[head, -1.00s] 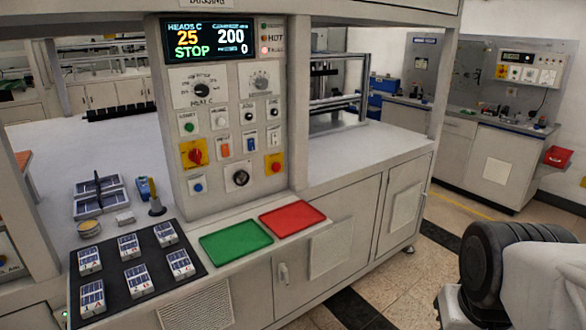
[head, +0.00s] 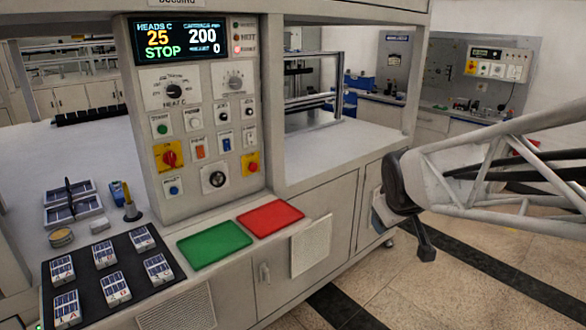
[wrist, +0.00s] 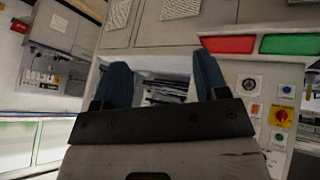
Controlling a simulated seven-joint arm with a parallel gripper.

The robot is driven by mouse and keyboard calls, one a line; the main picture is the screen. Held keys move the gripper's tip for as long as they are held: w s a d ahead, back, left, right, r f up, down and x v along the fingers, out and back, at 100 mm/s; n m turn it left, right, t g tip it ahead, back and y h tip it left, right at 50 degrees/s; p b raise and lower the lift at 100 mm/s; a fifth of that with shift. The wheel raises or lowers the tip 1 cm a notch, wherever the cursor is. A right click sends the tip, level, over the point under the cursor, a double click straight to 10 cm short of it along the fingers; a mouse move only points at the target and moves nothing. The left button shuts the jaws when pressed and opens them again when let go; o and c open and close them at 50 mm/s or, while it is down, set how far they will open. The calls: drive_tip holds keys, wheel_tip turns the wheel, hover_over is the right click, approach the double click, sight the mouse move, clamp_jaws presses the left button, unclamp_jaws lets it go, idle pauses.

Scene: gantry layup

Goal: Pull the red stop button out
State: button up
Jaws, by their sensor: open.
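The red stop button (head: 252,166) sits on a yellow plate at the lower right of the control panel (head: 152,107) in the head view. I cannot make it out in the wrist view, where my gripper covers part of the panel. A red rotary switch (head: 169,157) on another yellow plate is at the panel's left; it also shows in the wrist view (wrist: 281,115). My gripper (wrist: 163,75) is open, with nothing between its dark blue fingers. In the head view my arm is at the right, well apart from the button.
A green tray (head: 214,246) and a red tray (head: 270,218) lie on the ledge below the panel. A black mat (head: 88,284) with several labelled packs is at the left. A cabinet front (head: 340,205) is below. Open floor lies at the lower right.

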drive_tip(key=w+a+f+n+t+y, duration=0.1)
drive_tip(key=w+a+n+t+y, duration=0.35)
drive_tip(key=w, duration=1.05)
drive_tip(key=w+a+f+n+t+h, duration=0.1)
drive_tip(key=w+a+n, duration=0.5)
drive_tip(key=w+a, duration=0.6)
drive_tip(key=n+y, duration=1)
drive_tip(key=n, duration=0.1)
approach(254, 168)
drive_tip(key=x, duration=0.2)
drive_tip(key=shift+r, duration=0.1)
drive_tip(key=shift+w+a, duration=0.1)
drive_tip(key=shift+a, duration=0.05)
drive_tip(key=shift+x, duration=3.75)
